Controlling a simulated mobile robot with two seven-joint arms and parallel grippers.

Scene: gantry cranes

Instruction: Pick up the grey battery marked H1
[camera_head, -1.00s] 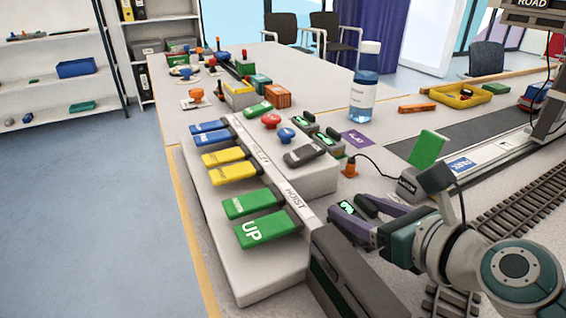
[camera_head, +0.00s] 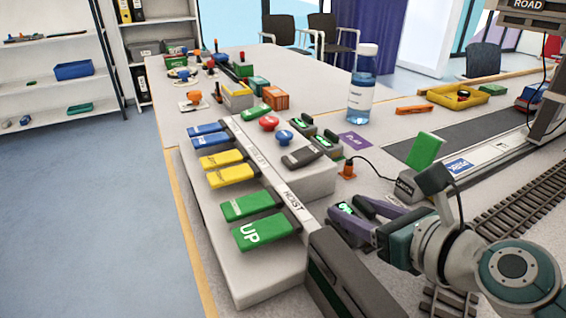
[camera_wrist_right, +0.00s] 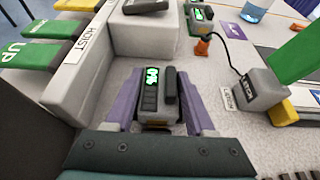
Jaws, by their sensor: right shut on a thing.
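My right gripper (camera_head: 352,217) has purple fingers and reaches in from the right, low over the table beside the console. In the right wrist view the fingers (camera_wrist_right: 161,92) stand on both sides of a dark grey battery (camera_wrist_right: 151,98) with a lit green display and are shut on it. The battery also shows in the head view (camera_head: 344,210), partly hidden by the fingers. I cannot read an H1 marking on it. I cannot tell whether it touches the surface below. My left gripper is not in view.
The crane console (camera_head: 232,278) with blue, yellow and green paddles stands just left. A dark grey box (camera_head: 345,275) stands in front. A grey block with a cable (camera_head: 405,188) and rails (camera_head: 520,205) lie right.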

